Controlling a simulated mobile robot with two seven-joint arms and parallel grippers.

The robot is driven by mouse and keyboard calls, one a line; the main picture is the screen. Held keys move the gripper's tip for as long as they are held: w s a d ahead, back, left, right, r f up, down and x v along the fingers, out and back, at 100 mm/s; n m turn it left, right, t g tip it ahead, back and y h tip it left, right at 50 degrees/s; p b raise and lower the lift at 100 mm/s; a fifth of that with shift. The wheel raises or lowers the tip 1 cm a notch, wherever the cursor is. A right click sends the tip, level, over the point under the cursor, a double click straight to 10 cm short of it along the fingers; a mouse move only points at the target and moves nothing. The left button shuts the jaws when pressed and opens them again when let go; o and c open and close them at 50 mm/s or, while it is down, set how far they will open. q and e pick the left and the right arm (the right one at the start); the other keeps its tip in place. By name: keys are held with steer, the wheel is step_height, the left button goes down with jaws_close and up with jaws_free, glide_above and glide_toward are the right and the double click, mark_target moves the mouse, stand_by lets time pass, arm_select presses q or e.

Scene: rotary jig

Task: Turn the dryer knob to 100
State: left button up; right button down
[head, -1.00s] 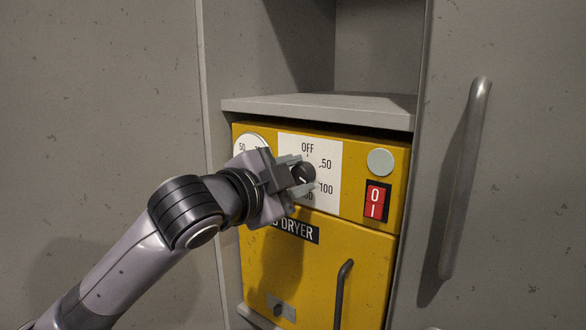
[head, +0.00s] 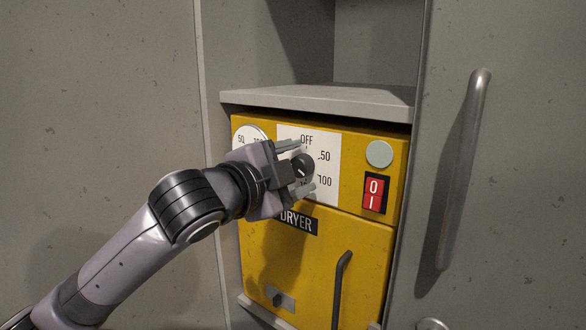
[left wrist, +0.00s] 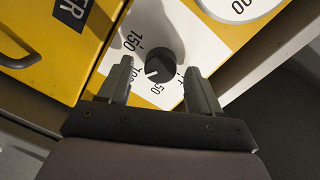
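The dryer knob (head: 304,166) is a dark round dial on a white scale plate (head: 328,150) marked OFF, 50 and 100. My left gripper (head: 305,165) is open, with one finger above the knob and one below. In the left wrist view the knob (left wrist: 160,66) sits between the spread fingers (left wrist: 159,64), with gaps on both sides. There its white mark points lower left, toward the 100 label, which a finger partly covers. A 150 label shows beside it. My right gripper is not in view.
The yellow dryer (head: 362,240) also bears a red switch (head: 374,193), a grey round button (head: 379,154) and a door handle (head: 341,290). A grey shelf (head: 320,100) juts out above. A long cabinet handle (head: 464,170) stands at right.

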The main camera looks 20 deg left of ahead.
arm_select(q)
steer(key=b+v, duration=0.1)
steer(key=v, duration=0.6)
stand_by(0.3)
stand_by(0.3)
steer(key=w+d+f+n+g, duration=0.1)
steer(key=w+f+n+g, duration=0.2)
steer(key=f, duration=1.1)
steer(key=s+a+f+n, duration=0.1)
steer(key=s+f+n, duration=0.3)
steer(key=f, duration=0.9)
steer(key=s+a+f+n+g+y, duration=0.1)
steer(key=s+f+n, duration=0.3)
steer(key=f, duration=0.9)
steer(key=shift+s+f, duration=0.25)
steer(key=shift+f, duration=0.05)
steer(key=s+f+n, duration=0.1)
steer(key=s+f, duration=0.2)
steer(key=s+a+f+n+g+y, duration=0.1)
steer(key=s+f, duration=0.6)
steer(key=s, duration=0.1)
steer(key=shift+s+a+f+n+g+y, duration=0.25)
steer(key=shift+a+f+n+g+y, duration=0.05)
steer(key=shift+a+n+y, duration=0.1)
steer(key=shift+c, duration=0.5)
steer(key=shift+s+f, duration=0.2)
steer(key=shift+s, duration=0.1)
steer(key=c, duration=0.3)
steer(key=shift+s, duration=0.1)
